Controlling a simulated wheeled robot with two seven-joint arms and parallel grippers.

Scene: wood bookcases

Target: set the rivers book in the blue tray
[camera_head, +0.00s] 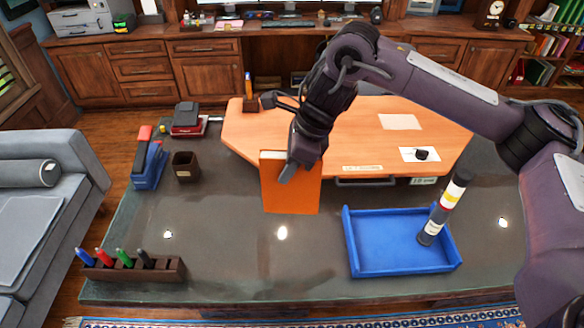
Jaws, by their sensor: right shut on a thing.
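An orange book (291,191) is held upright in my right gripper (290,172), over the dark desk surface. No title can be read on it, so I cannot tell from its cover whether it is the rivers book. The right gripper is shut on its upper part. The blue tray (356,266) lies on the desk to the right of the book, apart from it. A dark cylinder with white and yellow bands (452,196) stands tilted at the tray's right side. My left gripper is not in view.
A wooden board (250,135) with papers lies behind the book. A blue stapler-like object (149,165), a brown cup (186,166) and a marker rack (130,271) stand at left. The desk's front middle is clear. A grey sofa (50,180) stands at left.

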